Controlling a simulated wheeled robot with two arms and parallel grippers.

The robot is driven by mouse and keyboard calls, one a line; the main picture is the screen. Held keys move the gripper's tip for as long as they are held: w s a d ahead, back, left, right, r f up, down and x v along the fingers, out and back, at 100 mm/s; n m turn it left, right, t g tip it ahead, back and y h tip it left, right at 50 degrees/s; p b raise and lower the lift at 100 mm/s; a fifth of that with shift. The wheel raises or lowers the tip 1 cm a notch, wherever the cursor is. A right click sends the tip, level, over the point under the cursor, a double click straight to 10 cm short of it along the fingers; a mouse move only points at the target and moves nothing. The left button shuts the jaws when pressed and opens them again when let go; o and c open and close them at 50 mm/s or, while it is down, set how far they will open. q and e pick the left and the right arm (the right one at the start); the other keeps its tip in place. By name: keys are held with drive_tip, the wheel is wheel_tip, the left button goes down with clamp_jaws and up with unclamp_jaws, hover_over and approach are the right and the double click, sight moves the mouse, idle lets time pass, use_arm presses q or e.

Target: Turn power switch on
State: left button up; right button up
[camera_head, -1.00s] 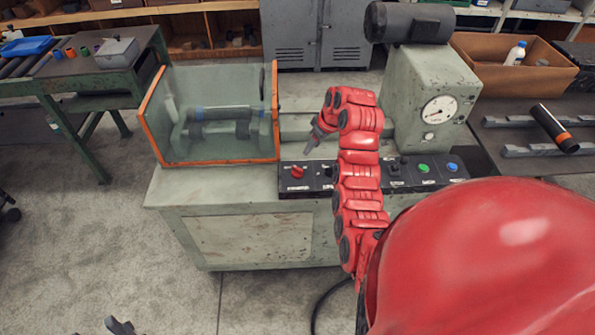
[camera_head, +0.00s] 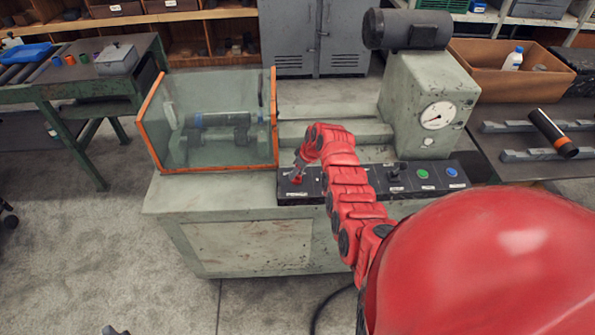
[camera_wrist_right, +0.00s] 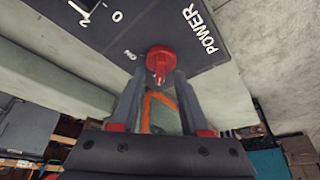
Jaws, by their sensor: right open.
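The red power switch knob (camera_wrist_right: 161,60) sits on the dark control panel (camera_wrist_right: 140,22), beside white marks reading POWER, 0 and ON. Its small pointer faces my gripper. My right gripper (camera_wrist_right: 160,80) is open, with its fingertips on either side of the knob; I cannot tell whether they touch it. Only a small dark tip, probably of my left gripper (camera_head: 115,330), shows at the bottom edge.
The panel also carries a black lever (camera_head: 394,174), a green button (camera_head: 423,173) and a blue button (camera_head: 452,172). An orange-framed clear guard (camera_head: 207,166) stands left of the panel, with a pipe (camera_head: 220,118) behind it. A gauge (camera_head: 438,113) is at right.

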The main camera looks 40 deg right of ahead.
drive_tip(key=shift+w+f, duration=0.15)
drive_tip(key=shift+f, duration=0.25)
clamp_jaws()
